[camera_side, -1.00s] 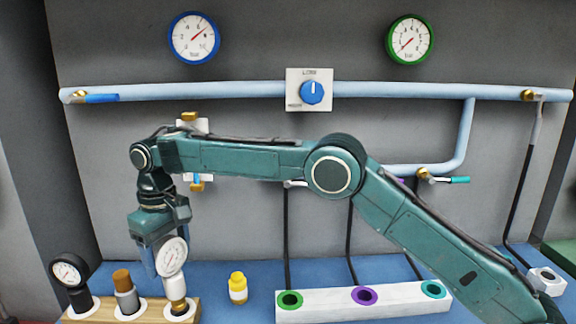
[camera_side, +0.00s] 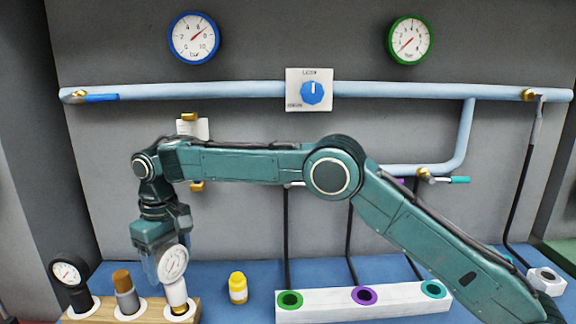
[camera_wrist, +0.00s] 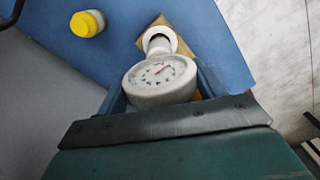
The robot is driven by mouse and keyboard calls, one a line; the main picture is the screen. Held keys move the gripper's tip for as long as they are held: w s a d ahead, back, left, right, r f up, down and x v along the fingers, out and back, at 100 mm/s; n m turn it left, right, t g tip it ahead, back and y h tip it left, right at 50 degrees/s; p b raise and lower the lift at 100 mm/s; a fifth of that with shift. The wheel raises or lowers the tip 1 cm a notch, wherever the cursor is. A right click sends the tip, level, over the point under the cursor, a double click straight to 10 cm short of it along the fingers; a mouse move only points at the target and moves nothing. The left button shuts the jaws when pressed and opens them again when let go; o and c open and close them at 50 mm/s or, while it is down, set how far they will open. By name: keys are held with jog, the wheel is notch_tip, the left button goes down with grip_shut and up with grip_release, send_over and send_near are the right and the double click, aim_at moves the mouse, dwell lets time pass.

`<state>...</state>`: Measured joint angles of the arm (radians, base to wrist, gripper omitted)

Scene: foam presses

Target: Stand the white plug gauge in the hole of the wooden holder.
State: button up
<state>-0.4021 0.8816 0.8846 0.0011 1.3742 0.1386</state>
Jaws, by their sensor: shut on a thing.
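The white plug gauge (camera_side: 174,264) has a round dial and a white stem. It stands nearly upright, slightly tilted, over the right-hand hole of the wooden holder (camera_side: 98,318). In the wrist view the dial (camera_wrist: 158,80) sits between my fingers, with the stem (camera_wrist: 158,46) pointing into the white ring; the holder (camera_wrist: 152,24) is mostly covered.
A black gauge (camera_side: 72,282) and a brown-topped grey plug (camera_side: 125,290) stand in the holder's other holes. A yellow bottle (camera_side: 238,288) is to the right on the blue table. A white block with coloured sockets (camera_side: 325,304) lies further right.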

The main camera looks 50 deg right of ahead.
jog(key=shift+f, duration=1.05)
jog(key=o, duration=1.7)
jog(key=shift+c, duration=0.2)
jog(key=shift+f, duration=0.1)
jog(key=shift+r, duration=6.85)
jog(key=shift+r, duration=0.1)
